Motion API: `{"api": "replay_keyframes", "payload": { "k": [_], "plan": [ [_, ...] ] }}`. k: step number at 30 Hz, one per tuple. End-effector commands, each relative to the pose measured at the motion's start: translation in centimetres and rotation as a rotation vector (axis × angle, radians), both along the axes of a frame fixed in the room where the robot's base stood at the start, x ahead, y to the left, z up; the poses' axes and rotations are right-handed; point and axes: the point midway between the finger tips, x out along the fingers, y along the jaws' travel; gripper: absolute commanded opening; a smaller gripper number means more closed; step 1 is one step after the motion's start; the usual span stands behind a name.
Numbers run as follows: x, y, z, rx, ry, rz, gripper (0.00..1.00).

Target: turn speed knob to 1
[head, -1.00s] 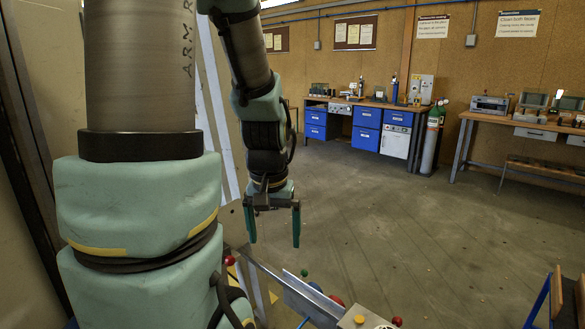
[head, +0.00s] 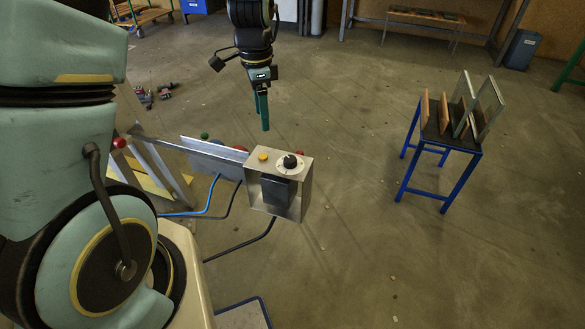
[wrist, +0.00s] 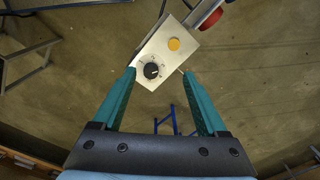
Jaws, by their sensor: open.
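The speed knob (head: 290,161) is a small black knob on a round white dial, on top of a silver metal control box (head: 307,182). A yellow button (head: 263,156) sits to its left on the same top plate. In the wrist view the knob (wrist: 151,70) appears beyond and between my fingertips, with the yellow button (wrist: 174,44) above right of it. My gripper (head: 263,126) points down above and behind the box in the head view, apart from the knob. Its two teal fingers (wrist: 160,74) are open and empty.
A metal rail (head: 215,152) runs left from the box, with a red ball-shaped knob (head: 119,143) near its far left. Blue and black cables hang below. A blue stand (head: 440,150) with upright panels is at right. Open floor lies between.

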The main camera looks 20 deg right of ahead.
Motion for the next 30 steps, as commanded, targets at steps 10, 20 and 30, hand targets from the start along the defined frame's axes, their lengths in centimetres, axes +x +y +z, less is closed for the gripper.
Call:
{"api": "replay_keyframes", "payload": {
  "k": [10,20,30],
  "plan": [
    [-1.6,-6.1,-4.5,0.023,0.014,-0.371,0.75],
    [-1.7,-6.0,-10.0,0.025,0.017,-0.367,0.75],
    [-1.6,-6.0,-14.2,0.022,0.013,-0.365,0.75]
  ]
}}
